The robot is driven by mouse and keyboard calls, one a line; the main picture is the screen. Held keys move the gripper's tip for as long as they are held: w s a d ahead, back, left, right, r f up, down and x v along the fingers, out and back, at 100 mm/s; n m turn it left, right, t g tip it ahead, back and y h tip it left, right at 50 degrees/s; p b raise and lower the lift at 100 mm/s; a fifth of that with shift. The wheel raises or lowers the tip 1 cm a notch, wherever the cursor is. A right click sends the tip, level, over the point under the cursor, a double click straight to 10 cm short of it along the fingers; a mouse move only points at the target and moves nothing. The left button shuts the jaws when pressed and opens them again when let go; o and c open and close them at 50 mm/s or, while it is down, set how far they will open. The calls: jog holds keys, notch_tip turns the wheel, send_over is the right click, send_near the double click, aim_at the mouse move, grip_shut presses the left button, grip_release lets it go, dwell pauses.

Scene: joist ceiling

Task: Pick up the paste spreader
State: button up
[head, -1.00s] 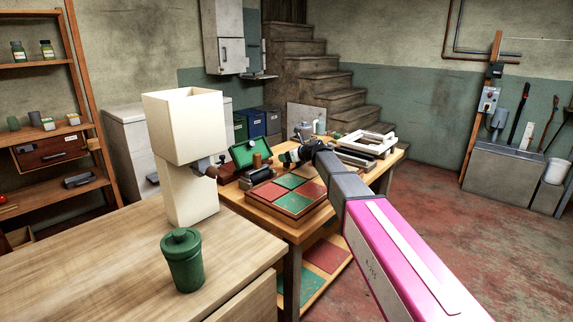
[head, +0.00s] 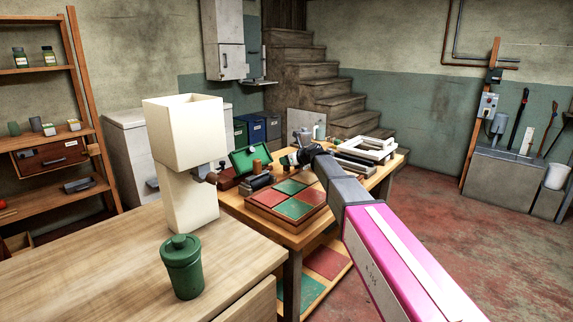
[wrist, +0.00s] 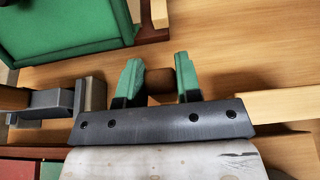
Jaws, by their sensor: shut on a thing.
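My gripper (wrist: 159,78) has green fingertips and is shut on a short brown piece (wrist: 160,82), which looks like the handle of the paste spreader. It lies between the fingers just above the wooden table in the wrist view. The rest of the spreader is hidden, and I cannot tell whether it touches the table. In the head view my gripper (head: 290,159) is small and dark above the worktable (head: 290,236); the held piece cannot be made out there.
A green open box (head: 250,158) and red-green tiles (head: 288,201) lie near my gripper. White frames (head: 368,148) lie behind it. A cream lamp-like object (head: 188,150) and green jar (head: 182,266) stand on the nearer bench. Floor at right is clear.

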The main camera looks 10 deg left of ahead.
notch_tip(320, 180, up, 3)
jog(key=s+a+r, duration=0.5)
jog(key=s+r, duration=0.2)
jog(key=s, duration=0.3)
jog(key=shift+a, duration=0.4)
jog(key=shift+s, duration=0.1)
